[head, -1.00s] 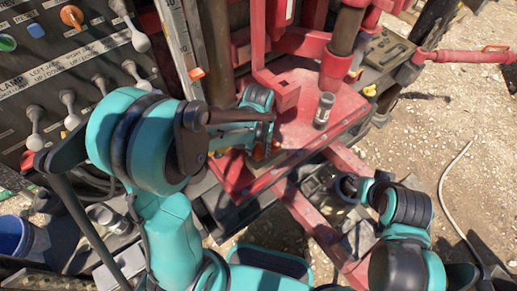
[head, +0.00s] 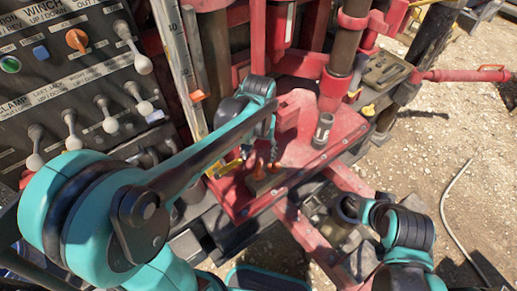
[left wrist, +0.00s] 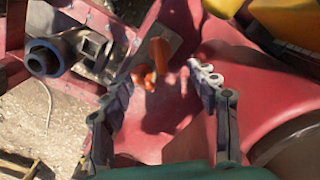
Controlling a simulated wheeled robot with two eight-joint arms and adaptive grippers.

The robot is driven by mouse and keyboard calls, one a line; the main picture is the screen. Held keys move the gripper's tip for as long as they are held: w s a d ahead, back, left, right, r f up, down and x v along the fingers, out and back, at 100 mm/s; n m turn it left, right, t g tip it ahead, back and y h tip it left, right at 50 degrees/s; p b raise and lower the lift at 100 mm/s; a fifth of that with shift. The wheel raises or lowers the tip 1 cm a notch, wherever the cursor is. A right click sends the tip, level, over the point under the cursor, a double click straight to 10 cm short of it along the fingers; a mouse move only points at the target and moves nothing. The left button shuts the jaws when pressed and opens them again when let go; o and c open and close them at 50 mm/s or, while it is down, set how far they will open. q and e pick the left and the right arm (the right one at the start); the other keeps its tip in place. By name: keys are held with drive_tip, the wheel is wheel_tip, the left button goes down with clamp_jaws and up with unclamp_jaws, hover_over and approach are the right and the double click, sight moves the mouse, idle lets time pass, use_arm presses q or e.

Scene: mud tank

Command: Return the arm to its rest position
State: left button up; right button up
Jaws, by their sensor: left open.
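My left arm (head: 95,225) comes in from the lower left of the head view. Its dark forearm reaches up and right to the teal wrist, over the red platform (head: 316,147). My left gripper (left wrist: 163,84) is open in the left wrist view, its two fingers well apart. An orange-topped piece (left wrist: 158,57) shows between and beyond the fingertips; I cannot tell its distance from them. In the head view the wrist partly hides the fingers. My right arm (head: 412,235) shows at the lower right; its gripper fingers do not show.
A control panel (head: 50,85) with several levers stands at the left, close to my left arm. A grey metal cup (head: 323,130) stands on the red platform. Red drill-rig posts rise behind. Gravel ground (head: 470,145) with a thin hose lies at the right.

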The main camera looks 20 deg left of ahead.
use_arm(q)
wheel_tip(320, 180, up, 2)
drive_tip(key=shift+r, duration=0.1)
idle(0.5)
